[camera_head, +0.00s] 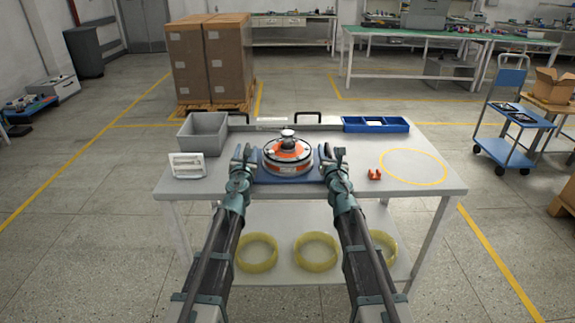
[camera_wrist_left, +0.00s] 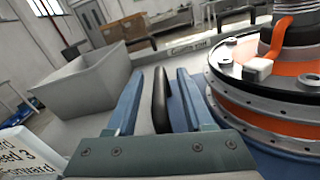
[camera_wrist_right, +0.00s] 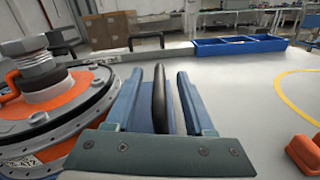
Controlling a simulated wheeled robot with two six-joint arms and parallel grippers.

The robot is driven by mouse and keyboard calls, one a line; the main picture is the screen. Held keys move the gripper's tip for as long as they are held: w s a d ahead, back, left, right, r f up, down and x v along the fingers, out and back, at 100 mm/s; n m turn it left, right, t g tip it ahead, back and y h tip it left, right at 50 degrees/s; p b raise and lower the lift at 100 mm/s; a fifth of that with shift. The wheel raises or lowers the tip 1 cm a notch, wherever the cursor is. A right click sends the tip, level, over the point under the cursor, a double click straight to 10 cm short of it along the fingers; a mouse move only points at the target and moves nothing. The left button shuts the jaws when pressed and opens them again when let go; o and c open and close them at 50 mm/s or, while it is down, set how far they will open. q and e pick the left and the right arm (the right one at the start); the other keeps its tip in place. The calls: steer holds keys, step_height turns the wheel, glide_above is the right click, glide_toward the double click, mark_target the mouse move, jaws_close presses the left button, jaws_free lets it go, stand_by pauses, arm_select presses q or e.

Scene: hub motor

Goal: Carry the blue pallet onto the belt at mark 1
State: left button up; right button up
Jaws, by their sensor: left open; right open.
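The blue pallet (camera_head: 288,180) lies flat on the light worktable (camera_head: 440,184), with an orange and grey hub motor (camera_head: 288,154) on top of it. My left gripper (camera_head: 243,158) is at the pallet's left side and open. In the left wrist view a dark upright handle (camera_wrist_left: 160,100) stands between its fingers, with gaps on both sides. My right gripper (camera_head: 333,158) is at the pallet's right side and open. In the right wrist view another dark handle (camera_wrist_right: 159,98) stands between its fingers. I cannot identify a belt or mark 1 in these views.
A grey bin (camera_head: 203,131) and a white sign (camera_head: 187,166) stand left of the pallet. A blue divided tray (camera_head: 376,124), small orange parts (camera_head: 375,174) and a yellow circle (camera_head: 445,172) lie to the right. Yellow rings (camera_head: 317,267) sit on the lower shelf.

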arm_select(q)
steer(key=shift+w, duration=0.25)
arm_select(e)
steer(key=shift+w, duration=0.25)
arm_select(q)
steer(key=shift+c, duration=0.2)
jaws_close()
arm_select(e)
jaws_close()
arm_select(q)
steer(key=shift+s+r, duration=0.1)
stand_by(0.5)
